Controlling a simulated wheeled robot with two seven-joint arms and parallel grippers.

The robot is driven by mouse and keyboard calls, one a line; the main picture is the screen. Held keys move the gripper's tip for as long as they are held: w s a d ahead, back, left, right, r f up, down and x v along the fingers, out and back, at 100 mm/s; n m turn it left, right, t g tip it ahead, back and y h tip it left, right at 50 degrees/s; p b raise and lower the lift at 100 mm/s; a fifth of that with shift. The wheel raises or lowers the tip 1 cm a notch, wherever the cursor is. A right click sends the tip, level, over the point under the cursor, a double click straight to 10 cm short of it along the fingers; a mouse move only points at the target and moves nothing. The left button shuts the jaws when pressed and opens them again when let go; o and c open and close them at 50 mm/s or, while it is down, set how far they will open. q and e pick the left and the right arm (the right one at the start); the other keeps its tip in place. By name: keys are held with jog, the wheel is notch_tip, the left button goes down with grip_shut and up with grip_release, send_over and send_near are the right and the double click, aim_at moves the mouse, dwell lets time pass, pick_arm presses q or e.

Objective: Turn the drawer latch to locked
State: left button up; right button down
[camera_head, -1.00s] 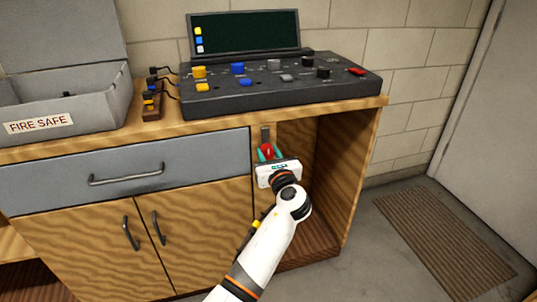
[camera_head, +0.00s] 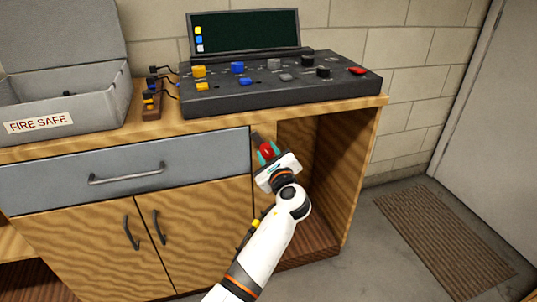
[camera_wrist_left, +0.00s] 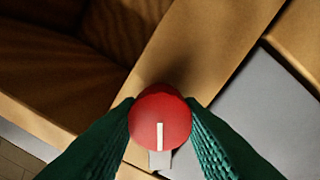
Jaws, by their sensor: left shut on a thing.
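The drawer latch is a red knob (camera_head: 267,150) with a dark plate behind it, on the wooden post just right of the grey drawer (camera_head: 205,158). My left gripper (camera_head: 268,153) is shut on the red knob and is tilted in the head view. In the left wrist view, the knob (camera_wrist_left: 160,117) sits between the two green fingers, with a white line on its face and a light metal tab below it. The fingers hide the sides of the knob. My right gripper is not in view.
A control console (camera_head: 280,82) with coloured knobs and a screen stands on the bench top. An open grey fire safe box (camera_head: 90,105) is at the left. An open cubby (camera_head: 315,180) lies right of the post. A floor mat (camera_head: 440,240) lies at the right.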

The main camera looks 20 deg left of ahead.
pick_arm(q)
jog(key=n+b, duration=0.1)
jog(key=n, duration=0.2)
jog(key=shift+f, duration=0.15)
jog(key=shift+n, duration=0.4)
jog(key=n+b, duration=0.2)
jog(key=n, duration=0.1)
jog(key=shift+n, duration=0.3)
jog(key=n+b, duration=0.2)
jog(key=n, duration=0.1)
jog(key=shift+n, duration=0.4)
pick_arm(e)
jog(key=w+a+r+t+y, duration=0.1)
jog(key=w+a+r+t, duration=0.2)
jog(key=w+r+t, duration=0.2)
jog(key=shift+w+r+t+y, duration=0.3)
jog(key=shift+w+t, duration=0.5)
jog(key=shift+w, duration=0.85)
pick_arm(q)
jog(key=o, duration=1)
